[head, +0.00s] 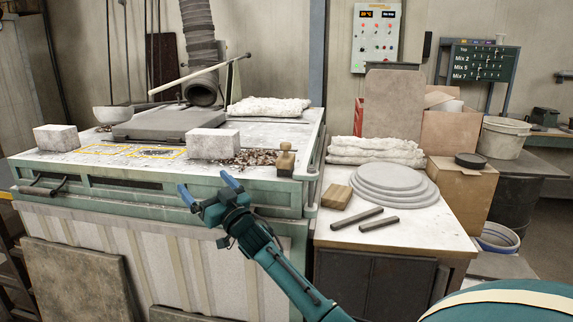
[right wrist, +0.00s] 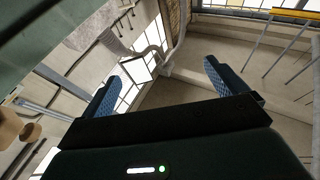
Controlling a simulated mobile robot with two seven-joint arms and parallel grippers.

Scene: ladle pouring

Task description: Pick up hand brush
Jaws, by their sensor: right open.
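A small upright object with a wooden top and a darker lower block, apparently the hand brush (head: 286,160), stands on the right front corner of the furnace top in the head view. My right gripper (head: 207,186) is open and empty in front of the furnace's front edge, to the left of the brush and slightly lower in the picture. Its two blue fingers are spread apart. In the right wrist view the open jaws (right wrist: 160,85) have nothing between them, and the brush does not show there. My left gripper is not in view.
Reddish-brown chips (head: 252,158) and a pale brick (head: 213,144) lie left of the brush. The side table (head: 425,228) at the right holds a wooden block (head: 336,196), two dark bars (head: 357,219) and stacked round discs (head: 393,183). The furnace's green front edge (head: 135,172) runs behind my gripper.

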